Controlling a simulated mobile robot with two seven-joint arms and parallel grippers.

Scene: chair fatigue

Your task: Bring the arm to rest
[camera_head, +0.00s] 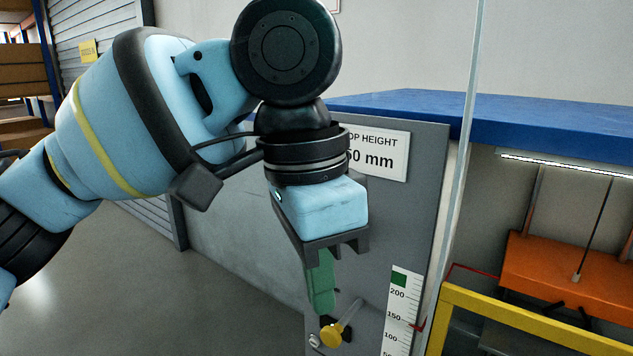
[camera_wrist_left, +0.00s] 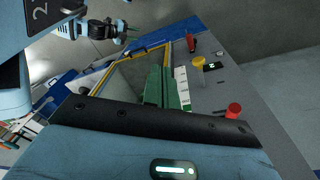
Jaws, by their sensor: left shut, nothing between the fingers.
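My left gripper (camera_head: 321,300) hangs below its light-blue wrist in the middle of the head view, green fingers pointing down. It is shut and empty. In the left wrist view its green fingers (camera_wrist_left: 166,85) lie together with nothing between them. In the head view it is in front of a grey panel, beside a yellow knob (camera_head: 331,334); whether it touches the panel I cannot tell.
The grey panel (camera_head: 420,217) carries a drop-height sign (camera_head: 377,155) and a white scale (camera_head: 397,316). A blue top (camera_head: 420,107), a clear upright sheet edge and a yellow rail (camera_head: 520,319) stand right. A red knob (camera_wrist_left: 234,110) shows in the wrist view. Floor at left is clear.

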